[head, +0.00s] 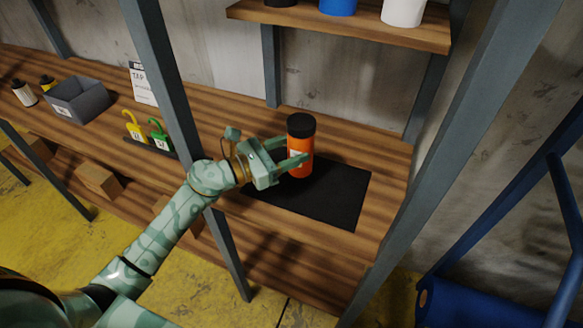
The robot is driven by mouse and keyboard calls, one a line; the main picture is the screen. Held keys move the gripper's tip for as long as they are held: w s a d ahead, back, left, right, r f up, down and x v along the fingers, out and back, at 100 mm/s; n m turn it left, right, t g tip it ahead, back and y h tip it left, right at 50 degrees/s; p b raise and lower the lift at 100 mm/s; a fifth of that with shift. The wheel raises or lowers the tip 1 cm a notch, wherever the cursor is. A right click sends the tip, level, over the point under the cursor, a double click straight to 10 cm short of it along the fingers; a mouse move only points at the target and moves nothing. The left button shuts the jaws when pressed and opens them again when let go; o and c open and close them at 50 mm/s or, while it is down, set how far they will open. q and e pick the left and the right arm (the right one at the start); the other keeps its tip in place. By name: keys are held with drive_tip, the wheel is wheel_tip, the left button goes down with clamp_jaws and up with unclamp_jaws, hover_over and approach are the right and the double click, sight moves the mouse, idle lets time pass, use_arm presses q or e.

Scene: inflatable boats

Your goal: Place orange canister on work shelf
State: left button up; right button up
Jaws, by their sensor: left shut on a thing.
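The orange canister (300,143) with a black lid stands upright at the black mat on the wooden work shelf (385,153). My left gripper (300,160) is shut around the canister's middle, coming in from the left. The canister's base looks to be on or just above the black mat (340,197); I cannot tell whether it touches. My right gripper is not in view.
A metal post (165,75) rises in front of the shelf, left of my gripper. A grey bin (80,98), yellow and green hooked tools (157,132) and a label card (142,85) are at left. An upper shelf (340,24) holds containers. The mat's right part is clear.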

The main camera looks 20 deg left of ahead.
use_arm(q)
drive_tip(key=shift+w+a+f, duration=0.35)
drive_tip(key=shift+w+f, duration=0.2)
drive_tip(key=shift+f, duration=0.2)
drive_tip(key=shift+w+a+f+b, duration=0.15)
drive_tip(key=shift+f+b, duration=0.3)
drive_tip(key=shift+f, duration=0.5)
drive_tip(key=shift+w+f+b, duration=0.2)
drive_tip(key=shift+f+b, duration=0.25)
drive_tip(key=shift+f, duration=0.5)
drive_tip(key=shift+f, duration=0.15)
drive_tip(key=o, duration=1.1)
